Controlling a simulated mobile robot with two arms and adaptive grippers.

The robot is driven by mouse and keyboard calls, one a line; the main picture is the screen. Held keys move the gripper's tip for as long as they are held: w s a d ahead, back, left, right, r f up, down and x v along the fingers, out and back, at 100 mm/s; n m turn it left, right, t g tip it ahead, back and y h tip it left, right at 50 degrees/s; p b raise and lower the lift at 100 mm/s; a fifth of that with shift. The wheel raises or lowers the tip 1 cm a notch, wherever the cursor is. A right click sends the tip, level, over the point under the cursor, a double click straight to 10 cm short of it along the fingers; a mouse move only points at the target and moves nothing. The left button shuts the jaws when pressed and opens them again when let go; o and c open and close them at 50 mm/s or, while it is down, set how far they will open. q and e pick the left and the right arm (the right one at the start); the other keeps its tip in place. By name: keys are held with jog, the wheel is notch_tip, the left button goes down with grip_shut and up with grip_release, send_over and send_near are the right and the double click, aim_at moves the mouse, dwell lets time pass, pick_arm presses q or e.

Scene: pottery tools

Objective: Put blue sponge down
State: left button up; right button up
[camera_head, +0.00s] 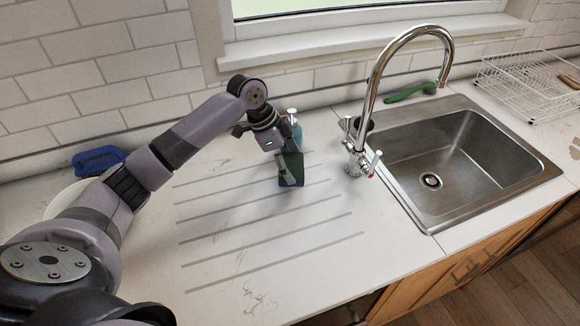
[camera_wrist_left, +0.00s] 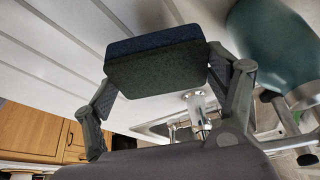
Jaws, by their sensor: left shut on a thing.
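The blue sponge (camera_head: 291,169) is a dark blue and dark green block, standing upright over the grooved drainboard part of the white counter. My left gripper (camera_head: 283,162) is shut on it. In the left wrist view the sponge (camera_wrist_left: 157,65) sits between the two fingers of my left gripper (camera_wrist_left: 162,78), its dark green face towards the camera. Its lower end is at or just above the counter; I cannot tell whether it touches. My right gripper is not in view.
A teal soap bottle (camera_head: 296,131) stands close behind the sponge. The chrome faucet (camera_head: 357,160) and steel sink (camera_head: 470,160) are to the right, with a green brush (camera_head: 408,93) behind. A blue brush (camera_head: 98,160) lies far left. The front grooves are clear.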

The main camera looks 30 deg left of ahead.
pick_arm(q)
notch_tip(320, 180, down, 3)
jog(key=shift+d+f+p, duration=0.1)
jog(key=shift+p, duration=0.55)
jog(key=shift+f, duration=0.2)
jog(key=o, duration=0.6)
jog(key=shift+f, duration=0.1)
jog(key=shift+o, duration=0.6)
jog(key=b+v, duration=0.2)
jog(key=v, duration=1)
